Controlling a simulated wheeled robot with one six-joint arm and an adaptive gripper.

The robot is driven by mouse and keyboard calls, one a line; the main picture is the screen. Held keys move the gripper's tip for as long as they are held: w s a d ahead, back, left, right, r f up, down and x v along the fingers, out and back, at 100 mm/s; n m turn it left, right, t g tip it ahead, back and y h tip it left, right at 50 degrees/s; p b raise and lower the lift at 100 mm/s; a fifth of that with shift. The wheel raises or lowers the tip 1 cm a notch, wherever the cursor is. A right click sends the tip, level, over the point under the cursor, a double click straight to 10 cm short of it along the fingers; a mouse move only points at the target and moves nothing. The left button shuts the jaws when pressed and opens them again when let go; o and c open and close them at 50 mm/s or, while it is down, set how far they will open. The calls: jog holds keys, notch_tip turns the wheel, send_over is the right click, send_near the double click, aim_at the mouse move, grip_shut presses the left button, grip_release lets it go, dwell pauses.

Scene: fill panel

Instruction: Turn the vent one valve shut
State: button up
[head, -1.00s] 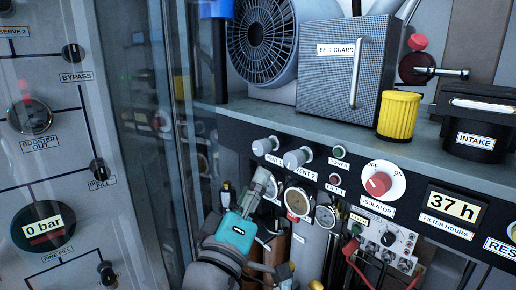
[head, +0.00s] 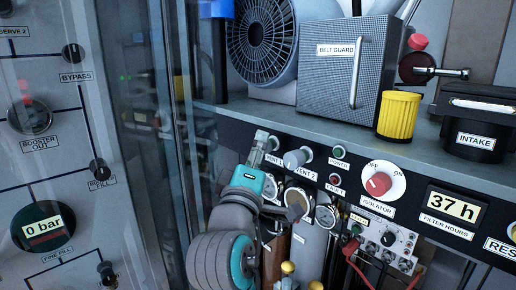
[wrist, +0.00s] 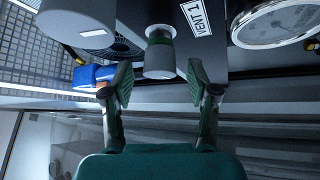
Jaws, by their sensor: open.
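The vent one valve is a grey knob (head: 271,144) on the dark panel, partly hidden behind my gripper in the head view. In the wrist view the knob (wrist: 160,60) has a green collar and sits beside the VENT 1 label (wrist: 195,17). My gripper (head: 258,148) is open, its fingers reaching up at the knob. In the wrist view my gripper (wrist: 159,82) has one finger on each side of the knob's end, with gaps visible on both sides. I cannot tell how far the knob sits between the fingers.
The similar vent two knob (head: 296,158) is close on the right. Gauges (head: 297,199) sit just below. The isolator dial (head: 378,183) is farther right. A shelf above holds a fan (head: 262,40) and the belt guard box (head: 335,85). A glass panel stands left.

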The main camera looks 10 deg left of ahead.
jog(key=shift+w+r, duration=0.2)
jog(key=shift+w, duration=0.5)
grip_shut()
jog(key=shift+m, duration=0.5)
jog(key=m+t+h, duration=0.1)
jog(key=m+h, duration=0.2)
jog(key=m, duration=0.1)
jog(key=shift+t, duration=0.4)
jog(key=m+h, duration=0.3)
jog(key=m, duration=0.1)
jog(key=m+h, duration=0.3)
jog(key=m, duration=0.1)
jog(key=shift+m+h, duration=0.3)
jog(key=shift+m+g+h, duration=0.3)
jog(key=shift+m+h, duration=0.1)
jog(key=shift+m, duration=0.2)
